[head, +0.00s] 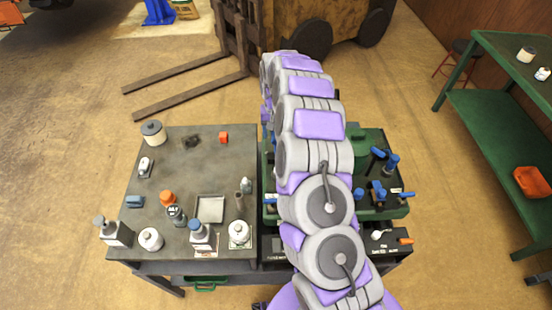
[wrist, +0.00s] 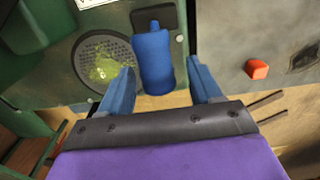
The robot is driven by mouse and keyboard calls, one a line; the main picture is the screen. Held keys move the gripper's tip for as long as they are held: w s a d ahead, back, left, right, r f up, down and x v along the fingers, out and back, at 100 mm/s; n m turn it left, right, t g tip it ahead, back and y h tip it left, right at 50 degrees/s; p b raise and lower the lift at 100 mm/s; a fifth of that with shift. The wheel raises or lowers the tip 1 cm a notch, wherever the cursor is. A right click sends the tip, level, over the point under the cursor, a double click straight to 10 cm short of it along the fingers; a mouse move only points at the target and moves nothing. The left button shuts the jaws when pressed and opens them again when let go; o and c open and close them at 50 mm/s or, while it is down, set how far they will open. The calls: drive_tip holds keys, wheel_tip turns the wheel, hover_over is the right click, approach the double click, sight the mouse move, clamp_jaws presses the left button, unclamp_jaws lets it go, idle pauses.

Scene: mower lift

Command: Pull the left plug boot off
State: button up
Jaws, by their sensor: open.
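In the wrist view a blue, rounded cylinder that looks like the plug boot (wrist: 152,62) sits at a dark block (wrist: 150,18) on the green machine (wrist: 60,60). My gripper (wrist: 160,70) is open, with one blue finger on each side of the boot. A gap shows beside each finger, and the fingers do not appear shut on it. In the head view my arm reaches over the green machine (head: 355,145) and hides much of it. My gripper and this boot cannot be made out there.
A round grille (wrist: 100,60) with yellow-green debris lies left of the boot. The grey bench (head: 180,170) holds bottles, jars and a red-orange block (head: 223,137). Several blue-topped parts (head: 377,188) stand on the machine's right side. A green shelf (head: 500,110) is at far right.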

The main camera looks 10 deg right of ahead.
drive_tip(key=shift+r+p, duration=1.15)
drive_tip(key=shift+r, duration=2.35)
wheel_tip(320, 180, up, 15)
drive_tip(key=p, duration=0.5)
drive_tip(key=shift+r, duration=0.1)
drive_tip(key=s+d, duration=0.3)
drive_tip(key=d, duration=0.5)
drive_tip(key=s+d, duration=0.3)
drive_tip(key=d, duration=0.5)
drive_tip(key=shift+s, duration=0.25)
drive_tip(key=shift+a, duration=0.1)
